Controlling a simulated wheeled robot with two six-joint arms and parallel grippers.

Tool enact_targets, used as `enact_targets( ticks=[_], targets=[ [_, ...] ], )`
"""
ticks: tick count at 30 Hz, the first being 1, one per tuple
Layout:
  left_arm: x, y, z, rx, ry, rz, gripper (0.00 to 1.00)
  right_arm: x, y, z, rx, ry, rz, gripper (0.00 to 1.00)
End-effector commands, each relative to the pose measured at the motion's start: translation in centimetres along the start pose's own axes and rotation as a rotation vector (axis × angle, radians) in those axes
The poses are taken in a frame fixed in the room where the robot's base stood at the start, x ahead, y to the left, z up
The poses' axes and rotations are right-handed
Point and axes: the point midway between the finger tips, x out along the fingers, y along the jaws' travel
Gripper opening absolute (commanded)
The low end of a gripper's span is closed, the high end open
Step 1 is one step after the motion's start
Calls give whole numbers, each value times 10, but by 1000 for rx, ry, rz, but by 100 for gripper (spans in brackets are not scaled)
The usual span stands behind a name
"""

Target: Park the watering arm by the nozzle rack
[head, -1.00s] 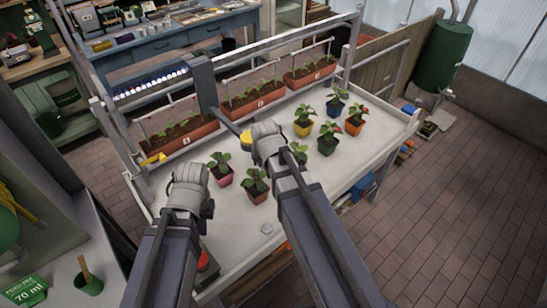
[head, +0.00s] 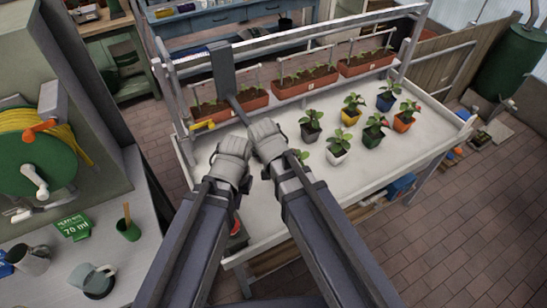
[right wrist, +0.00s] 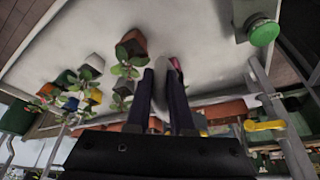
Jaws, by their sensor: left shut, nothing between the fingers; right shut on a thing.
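The watering arm (head: 223,70) is a grey upright with a thin boom, standing on the rail behind the potting table, by the right end of the left planter. Its boom runs down to my right gripper (head: 264,130), which is shut on it; the held part is mostly hidden. In the right wrist view the dark fingers (right wrist: 162,78) are close together. A yellow piece (head: 203,126), possibly at the nozzle rack, sits at the table's back left; it also shows in the right wrist view (right wrist: 263,125). My left gripper (head: 236,146) is shut and empty beside the right one.
Several potted seedlings stand right of my grippers, including a white pot (head: 337,157) and a yellow pot (head: 349,117). Planters (head: 306,88) line the back. A hose reel (head: 35,160) and counter (head: 60,265) are at left. The table (head: 420,150) is clear at its right front.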

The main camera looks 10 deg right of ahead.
Motion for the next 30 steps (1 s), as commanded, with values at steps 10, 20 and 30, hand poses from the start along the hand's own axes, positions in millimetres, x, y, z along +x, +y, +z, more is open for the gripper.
enact_targets(
  ticks=[10,20,30],
  targets=[
    [0,0,0,0,0,0,0,0,-4,2,-1,-4,-9,25],
    [0,0,0,0,0,0,0,0,-2,1,-1,-2,-6,50],
    [-8,-1,0,-1,0,0,0,-8,1,-2,0,-2,-4,50]
  ],
)
